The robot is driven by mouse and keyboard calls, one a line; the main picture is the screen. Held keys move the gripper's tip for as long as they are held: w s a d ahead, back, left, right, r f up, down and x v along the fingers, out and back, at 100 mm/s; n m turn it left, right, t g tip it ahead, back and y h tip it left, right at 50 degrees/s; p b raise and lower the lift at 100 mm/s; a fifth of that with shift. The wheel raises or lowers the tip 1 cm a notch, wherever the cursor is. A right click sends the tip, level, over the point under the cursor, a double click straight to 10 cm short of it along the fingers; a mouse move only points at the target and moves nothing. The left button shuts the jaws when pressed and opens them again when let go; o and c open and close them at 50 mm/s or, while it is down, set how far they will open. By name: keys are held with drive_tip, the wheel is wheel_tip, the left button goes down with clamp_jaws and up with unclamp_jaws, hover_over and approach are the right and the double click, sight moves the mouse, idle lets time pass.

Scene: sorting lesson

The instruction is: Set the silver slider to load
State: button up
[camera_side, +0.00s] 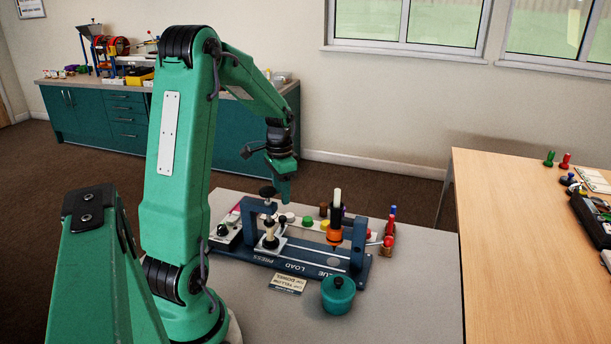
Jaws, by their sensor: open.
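A blue rail fixture (312,272) on the grey table bears the labels PRESS, LOAD and GLUE from left to right. The silver slider (262,250) appears as a small light plate near the left end, by the PRESS label and under the blue press frame (247,212). A small pale and dark piece (270,232) stands upright on it. My gripper (284,200) hangs pointing down just above and right of the press frame, apart from the slider. It is open, with nothing seen between its fingers; the fingertips are small in this view.
A teal lidded pot (338,297) and a printed card (288,283) lie in front. Colored pieces (307,222) stand behind the fixture. The table's front right is clear.

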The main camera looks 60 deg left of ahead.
sight(282, 217)
drive_tip(key=shift+f, duration=0.1)
drive_tip(key=shift+f, duration=3.8)
clamp_jaws()
